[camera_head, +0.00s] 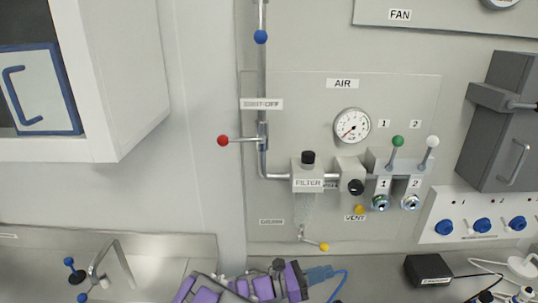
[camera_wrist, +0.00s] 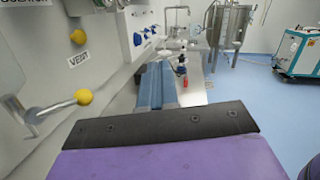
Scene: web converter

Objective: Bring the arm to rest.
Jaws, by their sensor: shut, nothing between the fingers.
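My gripper (camera_head: 320,273) shows low in the head view, at the end of my purple and grey arm, just in front of the lower edge of the air panel. Its blue fingers (camera_wrist: 158,72) point forward in the wrist view, side by side and shut, with nothing held. The arm is folded low along the bottom of the head view, partly cut off by the frame. The fingers appear clear of the panel; the exact gap to the bench cannot be told.
The yellow drain lever (camera_head: 323,246) is just above my gripper. A black box (camera_head: 428,270) with cables lies on the bench at right. A tap (camera_head: 110,262) stands at left.

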